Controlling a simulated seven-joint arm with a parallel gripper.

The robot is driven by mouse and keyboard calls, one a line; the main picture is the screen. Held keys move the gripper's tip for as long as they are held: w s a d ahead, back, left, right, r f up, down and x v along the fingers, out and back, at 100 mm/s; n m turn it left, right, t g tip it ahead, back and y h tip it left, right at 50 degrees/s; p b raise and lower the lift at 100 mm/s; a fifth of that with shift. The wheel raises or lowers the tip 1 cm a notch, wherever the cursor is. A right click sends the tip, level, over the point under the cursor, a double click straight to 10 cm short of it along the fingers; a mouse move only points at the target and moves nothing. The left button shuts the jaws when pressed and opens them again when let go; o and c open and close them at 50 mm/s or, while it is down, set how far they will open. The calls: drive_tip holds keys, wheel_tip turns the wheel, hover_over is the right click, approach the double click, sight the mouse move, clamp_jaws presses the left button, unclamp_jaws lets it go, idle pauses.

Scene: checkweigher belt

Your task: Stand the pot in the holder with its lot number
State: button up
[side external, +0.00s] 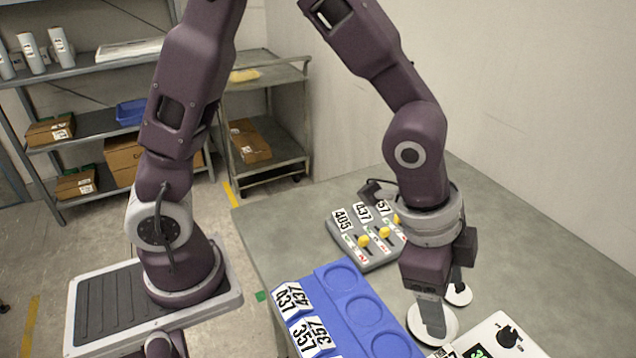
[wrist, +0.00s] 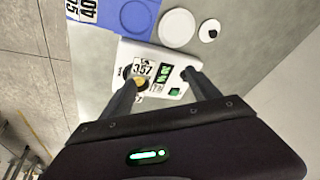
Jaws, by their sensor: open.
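My gripper (side external: 446,311) points down over the right part of the table, its fingers apart and nothing seen between them. In the wrist view my gripper (wrist: 159,80) spans the white weighing unit (wrist: 157,93). A small round yellow-brown thing (wrist: 138,80) with a dark edge is by the left fingertip, beside a 357 label (wrist: 143,68); it may be the pot, but I cannot tell. The blue holder (side external: 338,310) has a row of round recesses, the visible ones empty, and number labels including 437 (side external: 287,297) and 357 (side external: 311,336). Its near end is cut off.
A grey box (side external: 372,259) with yellow levers and labels 405, 437 and 357 stands behind the holder. A large white disc (wrist: 177,28) and a smaller white disc with a black centre (wrist: 209,31) lie beside the weighing unit.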

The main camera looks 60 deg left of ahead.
drive_tip(key=s+a+r+n+t+y, duration=0.1)
drive_tip(key=s+a+r+n, duration=0.2)
drive_tip(key=a, duration=0.5)
drive_tip(key=s+a+r+n+t+y, duration=0.1)
drive_tip(key=s+a+r+n, duration=0.3)
drive_tip(key=a+r, duration=0.4)
drive_tip(key=shift+s+a+r+n+y, duration=0.15)
drive_tip(key=shift+s+n+y, duration=0.15)
drive_tip(key=shift+s+y, duration=0.2)
drive_tip(key=shift+o, duration=0.3)
drive_tip(key=s+a+r+n, duration=0.1)
drive_tip(key=s+n, duration=0.3)
drive_tip(key=s, duration=0.4)
drive_tip(key=shift+a+h, duration=0.3)
drive_tip(key=shift+a, duration=0.55)
drive_tip(key=shift+r, duration=0.1)
